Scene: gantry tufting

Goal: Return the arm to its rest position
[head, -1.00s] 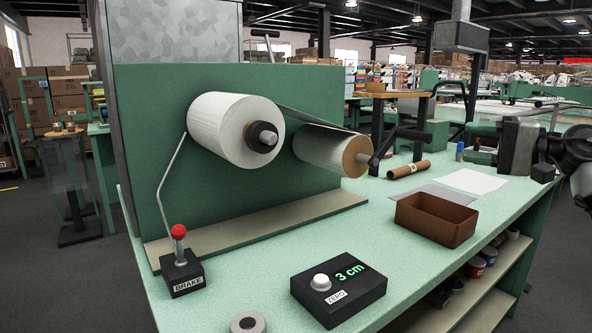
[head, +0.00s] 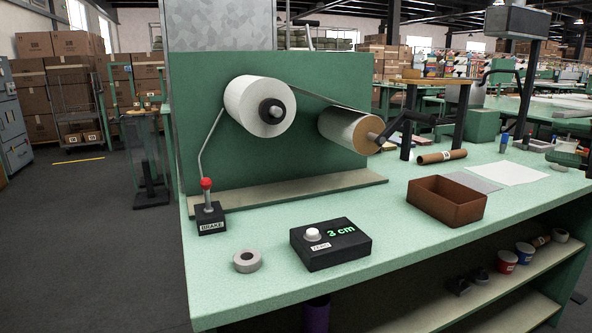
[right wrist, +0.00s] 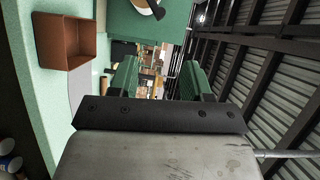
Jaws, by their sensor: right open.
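My right gripper (head: 557,143) is at the right edge of the head view, partly cut off, over the far right part of the bench. In the right wrist view its two green fingers (right wrist: 160,68) stand apart with nothing between them. My left gripper is not in view. The green bench (head: 275,285) carries a white roll (head: 245,105) and a second, grey-wrapped roll (head: 345,128) on a green panel. A red-knobbed brake lever (head: 207,185) stands at the left. A black counter box (head: 345,250) reads 3 cm.
A brown tray (head: 440,213), a grey tape ring (head: 247,261), a cardboard tube (head: 441,157) and a white sheet (head: 515,173) lie on the bench. Lower shelves hold small cans (head: 507,261). The floor (head: 80,250) left of the bench is clear.

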